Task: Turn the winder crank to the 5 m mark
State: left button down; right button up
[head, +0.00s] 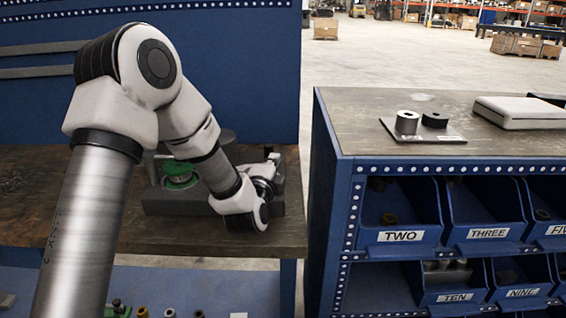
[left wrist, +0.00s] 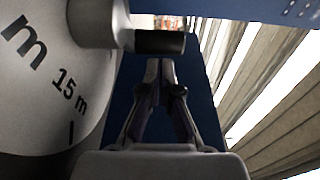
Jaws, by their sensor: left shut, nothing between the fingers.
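The winder (head: 180,208) stands on the wooden workbench at the left in the head view, with a green spool (head: 180,175) on it. My left arm covers part of it. In the left wrist view the light grey dial (left wrist: 40,85) fills the left side, showing "15 m" and a tick below. The crank's black grip (left wrist: 160,42) sticks out to the right from a grey metal part. My left gripper (left wrist: 160,66) is shut and empty, its fingertips just below the grip in the picture. I cannot tell whether they touch it. The 5 m mark is not readable. My right gripper is not in view.
A blue bin rack (head: 345,185) with a wooden top stands right of the workbench (head: 130,240), across a gap. On its top are a plate with two small cylinders (head: 407,122) and a white flat box (head: 520,112). A blue panel (head: 245,60) rises behind the workbench.

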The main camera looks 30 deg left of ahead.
pick_arm(q)
jog(key=shift+a, duration=0.45)
jog(key=shift+r, duration=0.1)
jog(key=shift+d+r, duration=0.15)
jog(key=shift+d, duration=0.25)
jog(key=shift+a, duration=0.25)
jog(key=shift+w+n+g+y+p, duration=0.25)
jog(key=shift+n+y+p, duration=0.2)
jog(key=shift+y, duration=0.25)
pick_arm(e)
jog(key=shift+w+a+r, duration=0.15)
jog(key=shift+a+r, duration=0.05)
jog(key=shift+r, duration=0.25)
